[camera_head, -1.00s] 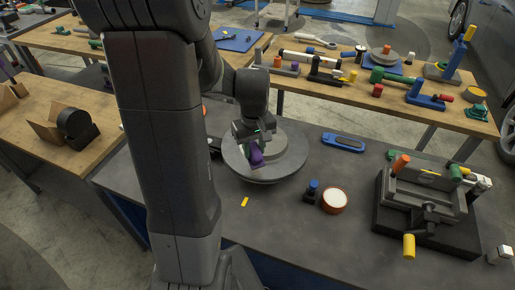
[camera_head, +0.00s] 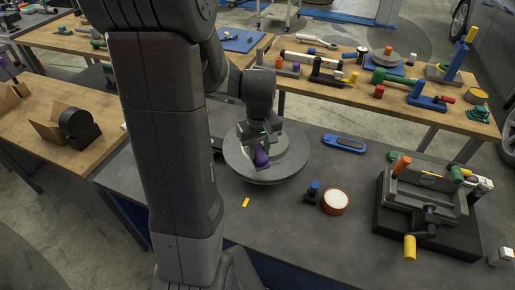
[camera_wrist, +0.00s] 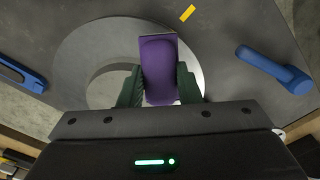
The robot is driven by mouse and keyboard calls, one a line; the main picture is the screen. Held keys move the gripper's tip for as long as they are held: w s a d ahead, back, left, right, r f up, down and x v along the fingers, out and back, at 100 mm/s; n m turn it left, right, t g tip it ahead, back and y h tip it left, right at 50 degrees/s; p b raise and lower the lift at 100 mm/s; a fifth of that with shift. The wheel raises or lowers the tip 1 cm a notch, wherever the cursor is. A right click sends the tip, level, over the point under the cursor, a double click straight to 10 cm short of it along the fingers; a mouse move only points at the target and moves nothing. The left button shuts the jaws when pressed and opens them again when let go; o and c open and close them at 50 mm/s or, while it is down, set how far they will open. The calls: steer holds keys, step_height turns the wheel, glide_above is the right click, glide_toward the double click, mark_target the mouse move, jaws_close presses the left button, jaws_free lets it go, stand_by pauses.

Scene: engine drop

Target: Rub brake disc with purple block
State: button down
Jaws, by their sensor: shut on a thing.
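The purple block (camera_head: 261,157) is held in my gripper (camera_head: 258,150), low over the grey brake disc (camera_head: 287,165) on the dark workbench. In the wrist view my gripper (camera_wrist: 159,88) has its green fingers on both sides of the purple block (camera_wrist: 159,68). The block is over the flat outer ring of the brake disc (camera_wrist: 80,48), beside the raised round hub. It looks at or very near the disc's surface; I cannot tell if it touches. Part of the disc is hidden behind my gripper and arm.
A small blue-topped object (camera_head: 313,190) and a round white tin with a reddish rim (camera_head: 335,201) stand right of the disc. A blue tool (camera_head: 344,144) lies behind them. A yellow strip (camera_head: 246,202) lies in front. A vise (camera_head: 425,195) stands at the right.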

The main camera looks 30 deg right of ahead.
steer(key=shift+r+p, duration=0.4)
steer(key=shift+r, duration=0.15)
steer(key=shift+s+d, duration=0.65)
steer(key=shift+s, duration=0.1)
steer(key=shift+r, duration=0.1)
steer(key=shift+w, duration=0.1)
